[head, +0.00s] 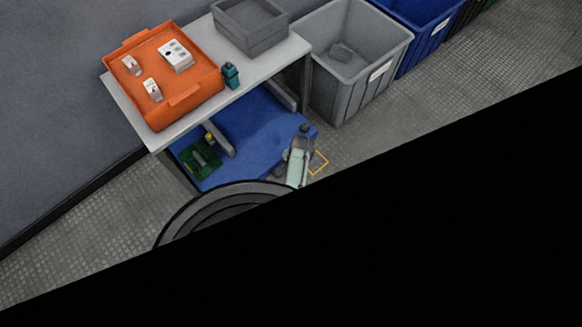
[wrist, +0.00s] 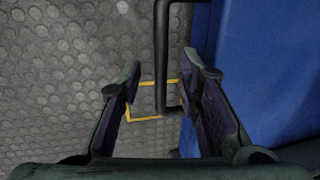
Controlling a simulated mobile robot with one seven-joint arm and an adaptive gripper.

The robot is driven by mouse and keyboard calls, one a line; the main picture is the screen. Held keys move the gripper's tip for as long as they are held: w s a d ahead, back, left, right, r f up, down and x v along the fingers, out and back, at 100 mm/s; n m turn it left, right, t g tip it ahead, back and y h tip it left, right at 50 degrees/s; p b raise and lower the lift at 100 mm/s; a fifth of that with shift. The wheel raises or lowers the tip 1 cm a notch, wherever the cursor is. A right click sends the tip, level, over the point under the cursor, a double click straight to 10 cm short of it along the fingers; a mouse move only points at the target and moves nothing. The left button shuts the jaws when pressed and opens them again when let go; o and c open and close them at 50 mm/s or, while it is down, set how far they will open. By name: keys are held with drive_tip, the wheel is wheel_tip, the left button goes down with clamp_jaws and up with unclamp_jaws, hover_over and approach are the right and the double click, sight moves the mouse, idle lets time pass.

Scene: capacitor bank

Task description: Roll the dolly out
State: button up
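The blue dolly (head: 255,125) stands under the white table, with its near right corner close to my arm. In the wrist view its blue surface (wrist: 265,75) fills the right side. A black bar handle (wrist: 162,35) runs along the dolly's edge and bends toward it at both ends. My gripper (wrist: 162,62) is open, with one finger on each side of the handle. The left finger is clearly apart from the bar. The right finger is nearer, and its contact is unclear. In the head view my arm partly hides the gripper.
A green circuit board (head: 199,158) lies on the dolly. The white table (head: 262,72) bears an orange tray (head: 150,112) and a grey crate (head: 250,38). A grey bin (head: 355,95) stands right of it. A yellow outline (head: 319,165) marks the floor. Floor left of the handle is clear.

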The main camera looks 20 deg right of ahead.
drive_tip(key=shift+w+f, duration=0.15)
drive_tip(key=shift+f, duration=0.25)
drive_tip(key=shift+c, duration=0.2)
clamp_jaws()
idle(0.5)
